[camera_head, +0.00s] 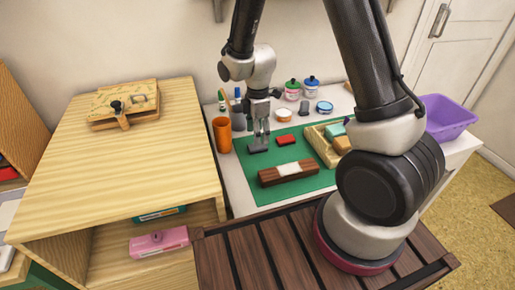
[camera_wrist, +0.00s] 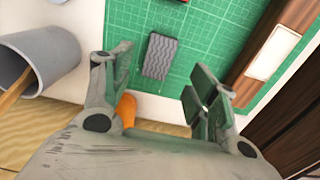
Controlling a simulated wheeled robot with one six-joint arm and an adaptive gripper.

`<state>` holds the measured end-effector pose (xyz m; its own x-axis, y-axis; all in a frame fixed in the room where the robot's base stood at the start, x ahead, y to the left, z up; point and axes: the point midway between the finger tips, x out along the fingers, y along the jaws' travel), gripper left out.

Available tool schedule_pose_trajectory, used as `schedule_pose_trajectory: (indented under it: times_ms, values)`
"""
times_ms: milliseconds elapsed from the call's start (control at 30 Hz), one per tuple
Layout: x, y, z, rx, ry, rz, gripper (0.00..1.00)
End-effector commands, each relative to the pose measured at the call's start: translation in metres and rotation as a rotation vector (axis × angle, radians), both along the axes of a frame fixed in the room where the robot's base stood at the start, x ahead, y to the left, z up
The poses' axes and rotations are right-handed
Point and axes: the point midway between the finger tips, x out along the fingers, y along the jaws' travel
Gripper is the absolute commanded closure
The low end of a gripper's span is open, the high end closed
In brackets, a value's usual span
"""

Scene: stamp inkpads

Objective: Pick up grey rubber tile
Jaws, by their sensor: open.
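The grey rubber tile (camera_wrist: 161,57) lies flat on the green cutting mat (camera_wrist: 190,18), with a wavy ribbed top. In the wrist view it shows between and beyond the two open fingers of my gripper (camera_wrist: 155,85), apart from both. In the head view the tile (camera_head: 257,148) is a small dark grey piece near the mat's left edge. My gripper (camera_head: 262,142) points down just above and beside it, empty.
An orange cup (camera_head: 222,135) and a grey cup (camera_head: 237,118) stand left of the mat. A red block (camera_head: 286,140), a wooden block with a white label (camera_head: 288,174) and a wooden tray (camera_head: 318,143) sit to the right. A wooden shelf unit (camera_head: 120,150) is at left.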

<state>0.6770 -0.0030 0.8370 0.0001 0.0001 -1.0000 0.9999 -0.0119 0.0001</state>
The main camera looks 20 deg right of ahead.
Motion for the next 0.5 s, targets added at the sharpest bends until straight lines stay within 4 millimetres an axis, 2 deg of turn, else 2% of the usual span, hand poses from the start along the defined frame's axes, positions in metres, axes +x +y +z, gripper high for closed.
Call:
schedule_pose_trajectory:
  times_ms: [300, 500]
  values:
    - [0.002, 0.0, -0.047, -0.001, 0.003, -0.002, 0.41]
    - [0.002, 0.0, -0.055, 0.0, 0.0, -0.003, 0.41]
